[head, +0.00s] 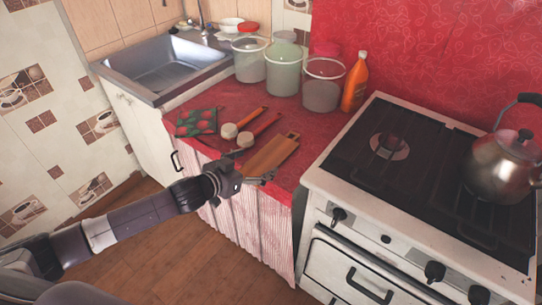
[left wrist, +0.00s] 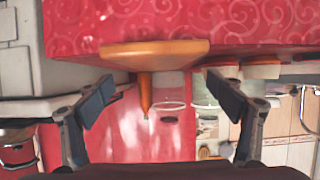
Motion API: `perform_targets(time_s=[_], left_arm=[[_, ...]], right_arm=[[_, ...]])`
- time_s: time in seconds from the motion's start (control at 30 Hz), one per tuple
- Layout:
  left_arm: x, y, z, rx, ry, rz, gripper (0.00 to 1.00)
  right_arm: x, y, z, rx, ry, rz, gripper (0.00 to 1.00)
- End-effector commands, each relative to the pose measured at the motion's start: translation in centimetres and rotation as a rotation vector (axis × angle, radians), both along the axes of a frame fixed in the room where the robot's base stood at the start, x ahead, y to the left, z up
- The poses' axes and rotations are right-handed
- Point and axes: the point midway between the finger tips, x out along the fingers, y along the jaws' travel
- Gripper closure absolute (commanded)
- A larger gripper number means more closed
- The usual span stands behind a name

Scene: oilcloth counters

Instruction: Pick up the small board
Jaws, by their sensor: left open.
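The small board (head: 272,153) is a brown wooden cutting board with a handle, lying on the red counter near its front right corner. In the left wrist view, which looks upside down, its near edge (left wrist: 155,49) shows above the gap between the fingers. My left gripper (head: 254,167) is at the counter's front edge, at the near end of the board. Its two fingers (left wrist: 163,92) are spread with nothing between them. I cannot tell whether a finger touches the board. My right gripper is not in view.
Two long-handled utensils (head: 267,123) and a patterned cloth item (head: 196,122) lie left of the board. Several clear jars (head: 322,88) and an orange bottle (head: 355,82) stand behind. The stove (head: 390,160) with a kettle (head: 503,165) is to the right, the sink (head: 165,65) at back left.

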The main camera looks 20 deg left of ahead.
Motion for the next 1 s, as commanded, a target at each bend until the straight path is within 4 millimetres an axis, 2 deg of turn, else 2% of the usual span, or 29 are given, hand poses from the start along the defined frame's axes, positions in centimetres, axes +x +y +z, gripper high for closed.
perform_targets(time_s=[0.13, 0.3, 0.43, 0.63, 1.0], left_arm=[[2.0, -1.0, -0.4, -0.003, -0.002, 0.000, 0.15], [3.5, -1.5, -1.3, -0.001, -0.001, 0.000, 0.15], [3.9, -1.7, -1.6, 0.000, -0.001, -0.001, 0.15], [3.9, -1.7, -1.6, 0.000, 0.000, -0.001, 0.16], [3.9, -1.7, -1.6, 0.000, 0.000, -0.001, 0.56]], right_arm=[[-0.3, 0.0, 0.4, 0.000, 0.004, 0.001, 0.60], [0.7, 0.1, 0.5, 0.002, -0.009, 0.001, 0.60], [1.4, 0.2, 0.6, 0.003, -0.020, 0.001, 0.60], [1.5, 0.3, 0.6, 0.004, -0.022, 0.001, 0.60], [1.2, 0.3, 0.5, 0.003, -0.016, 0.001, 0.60]])
